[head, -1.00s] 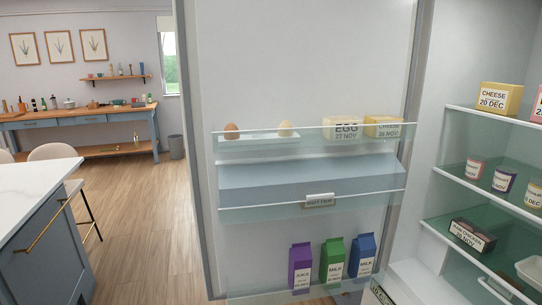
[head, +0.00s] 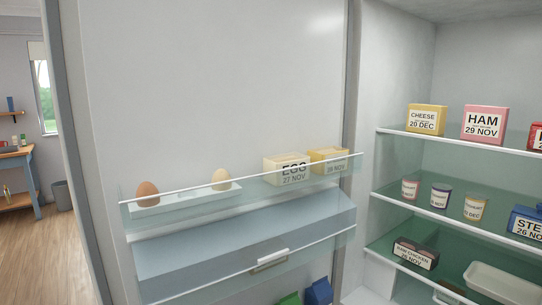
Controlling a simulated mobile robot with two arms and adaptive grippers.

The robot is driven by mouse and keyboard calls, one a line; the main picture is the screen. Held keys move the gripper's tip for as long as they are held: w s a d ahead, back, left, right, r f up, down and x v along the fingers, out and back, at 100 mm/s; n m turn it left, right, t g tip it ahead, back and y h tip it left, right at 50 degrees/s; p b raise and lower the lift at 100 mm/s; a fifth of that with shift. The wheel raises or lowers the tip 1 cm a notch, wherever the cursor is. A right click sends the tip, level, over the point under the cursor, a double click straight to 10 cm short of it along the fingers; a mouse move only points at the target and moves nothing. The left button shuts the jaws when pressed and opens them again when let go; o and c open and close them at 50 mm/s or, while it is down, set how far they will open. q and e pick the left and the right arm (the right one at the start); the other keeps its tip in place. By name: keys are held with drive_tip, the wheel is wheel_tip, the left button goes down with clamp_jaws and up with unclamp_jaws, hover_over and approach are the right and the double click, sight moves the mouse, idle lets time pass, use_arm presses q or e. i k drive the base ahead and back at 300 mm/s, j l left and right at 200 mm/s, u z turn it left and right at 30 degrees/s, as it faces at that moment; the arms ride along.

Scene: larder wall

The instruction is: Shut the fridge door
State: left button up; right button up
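The fridge door (head: 220,90) stands wide open on the left of the fridge, its inner side facing me. Its upper rack holds a brown egg (head: 147,193) and a pale egg (head: 221,179) on a white tray, with a yellow egg box (head: 287,169) and another yellow box (head: 329,160) to their right. Below is a blue-grey compartment (head: 240,235) with a small labelled handle. The door's free edge (head: 78,150) is at the left. The fridge interior (head: 395,75) is open on the right. Neither of my grippers is in view.
Fridge shelves hold a cheese box (head: 427,119), a ham box (head: 484,124), several yogurt pots (head: 441,195) and a raw chicken pack (head: 416,254). Green (head: 289,299) and blue (head: 318,292) cartons show low on the door. Wooden floor (head: 40,255) is clear at the left.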

sight(168, 95)
drive_tip(key=i+j+z, duration=0.3)
drive_tip(key=j+z, duration=0.15)
drive_tip(key=j, duration=0.25)
drive_tip(key=i+j+z, duration=0.2)
drive_tip(key=j+z, duration=0.3)
drive_tip(key=j, duration=0.25)
drive_tip(key=j+z, duration=0.45)
drive_tip(key=j, duration=0.4)
drive_tip(key=j+z, duration=0.5)
drive_tip(key=j, duration=0.35)
drive_tip(key=k+j+z, duration=0.25)
drive_tip(key=j+z, duration=0.2)
drive_tip(key=j, duration=0.35)
